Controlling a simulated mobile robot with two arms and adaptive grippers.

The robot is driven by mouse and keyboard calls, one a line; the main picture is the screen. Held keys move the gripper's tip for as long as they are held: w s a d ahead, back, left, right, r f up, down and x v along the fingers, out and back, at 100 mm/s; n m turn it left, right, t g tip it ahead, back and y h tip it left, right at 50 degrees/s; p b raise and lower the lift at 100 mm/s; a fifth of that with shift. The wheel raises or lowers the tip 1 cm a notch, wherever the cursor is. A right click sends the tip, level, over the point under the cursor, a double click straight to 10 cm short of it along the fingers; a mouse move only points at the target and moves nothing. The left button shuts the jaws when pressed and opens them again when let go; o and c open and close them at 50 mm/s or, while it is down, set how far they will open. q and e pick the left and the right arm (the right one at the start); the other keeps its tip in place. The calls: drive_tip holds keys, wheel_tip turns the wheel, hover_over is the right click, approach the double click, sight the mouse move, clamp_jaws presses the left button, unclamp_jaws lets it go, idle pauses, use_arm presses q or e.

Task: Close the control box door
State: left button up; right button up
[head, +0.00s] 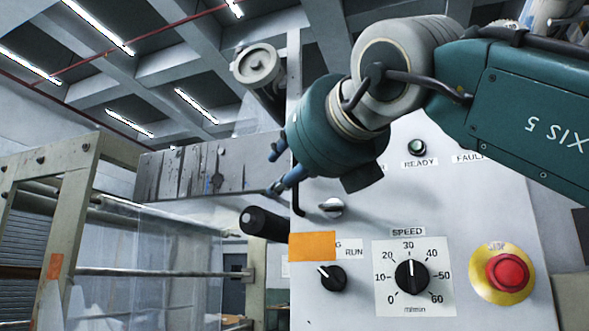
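The control box (465,225) fills the right side, its pale front carrying a speed dial (411,276), a run switch (332,278) and a red stop button (507,272). I cannot tell which part is its door or how far it stands open. My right gripper (274,174) reaches in from the upper right across the front. Its two blue fingers are spread apart near the box's left edge, with nothing seen held between them. Contact with the edge cannot be told. My arm hides the upper part of the front. My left gripper is not in view.
A black cylindrical handle (265,224) sticks out left of the box, below my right gripper. A worn grey panel (205,170) lies behind the fingers. A beige frame (77,205) with rollers and clear film (150,265) stands at left. An orange label (312,246) is on the front.

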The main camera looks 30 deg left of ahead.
drive_tip(key=shift+w+d, duration=0.1)
drive_tip(key=shift+d, duration=0.05)
idle(0.3)
drive_tip(key=v, duration=1.2)
